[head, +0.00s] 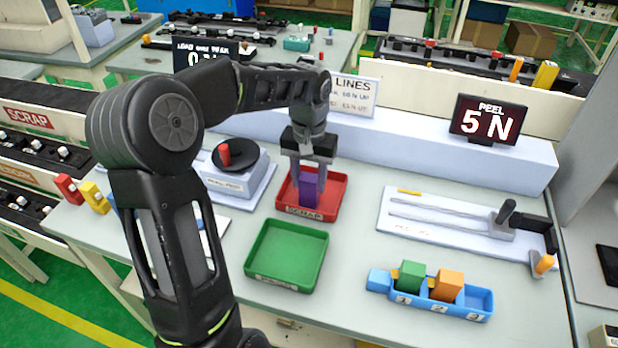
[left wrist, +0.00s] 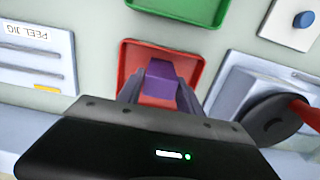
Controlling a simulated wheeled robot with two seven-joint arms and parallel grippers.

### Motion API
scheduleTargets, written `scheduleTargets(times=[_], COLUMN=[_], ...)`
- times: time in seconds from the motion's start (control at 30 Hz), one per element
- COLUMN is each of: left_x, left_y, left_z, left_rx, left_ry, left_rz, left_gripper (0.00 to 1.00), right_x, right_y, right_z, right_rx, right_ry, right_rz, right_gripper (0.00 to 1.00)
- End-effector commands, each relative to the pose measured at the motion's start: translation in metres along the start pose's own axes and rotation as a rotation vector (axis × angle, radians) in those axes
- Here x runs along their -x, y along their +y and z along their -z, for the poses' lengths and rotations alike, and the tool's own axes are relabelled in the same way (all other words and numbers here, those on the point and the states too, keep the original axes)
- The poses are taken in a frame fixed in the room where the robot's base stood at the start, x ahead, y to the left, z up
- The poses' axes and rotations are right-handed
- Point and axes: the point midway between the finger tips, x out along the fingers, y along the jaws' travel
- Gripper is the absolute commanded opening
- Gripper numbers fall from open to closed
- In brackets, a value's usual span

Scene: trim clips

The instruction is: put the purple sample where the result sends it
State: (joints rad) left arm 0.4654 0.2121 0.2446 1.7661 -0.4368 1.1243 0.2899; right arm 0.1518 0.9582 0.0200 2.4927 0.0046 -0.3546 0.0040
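The purple sample (head: 308,189) is an upright block between the fingers of my left gripper (head: 309,192), over the red SCRAP tray (head: 340,186). In the left wrist view the sample (left wrist: 160,78) sits between both fingers, with the red tray (left wrist: 134,54) around it. The gripper looks shut on it; whether the sample touches the tray floor is hard to tell. A display (head: 488,121) reads PEEL 5 N. A LINES sign (head: 354,96) is partly hidden behind my left arm, as is another display (head: 200,50). My right gripper is not in view.
A green tray (head: 287,254) stands empty in front of the red one. A blue numbered rack (head: 480,303) holds a green and an orange block. The peel jig (head: 430,222) lies right; a round black fixture (head: 236,160) with a red handle stands left.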

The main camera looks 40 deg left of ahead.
Motion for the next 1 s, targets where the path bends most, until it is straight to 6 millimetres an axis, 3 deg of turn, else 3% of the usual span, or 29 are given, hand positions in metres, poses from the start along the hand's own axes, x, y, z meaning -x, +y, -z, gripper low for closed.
scheduleTargets(times=[0.2, 0.6, 0.77, 1.0], left_x=[0.000, 0.008, 0.029, 0.080], left_y=[0.000, 0.000, 0.000, 0.000], left_z=[0.000, 0.001, 0.001, 0.001], left_rx=[0.000, 0.000, 0.000, 0.000], left_ry=[0.000, 0.002, 0.004, 0.004], left_rz=[0.000, 0.000, -0.001, -0.001], left_gripper=[0.61, 0.61, 0.61, 0.61], right_x=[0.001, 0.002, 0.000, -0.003], right_y=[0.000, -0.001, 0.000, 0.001], right_z=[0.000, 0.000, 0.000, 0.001], right_rx=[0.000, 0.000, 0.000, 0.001], right_ry=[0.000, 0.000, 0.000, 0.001], right_rz=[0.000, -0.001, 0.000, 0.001], right_gripper=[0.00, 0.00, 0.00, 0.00])
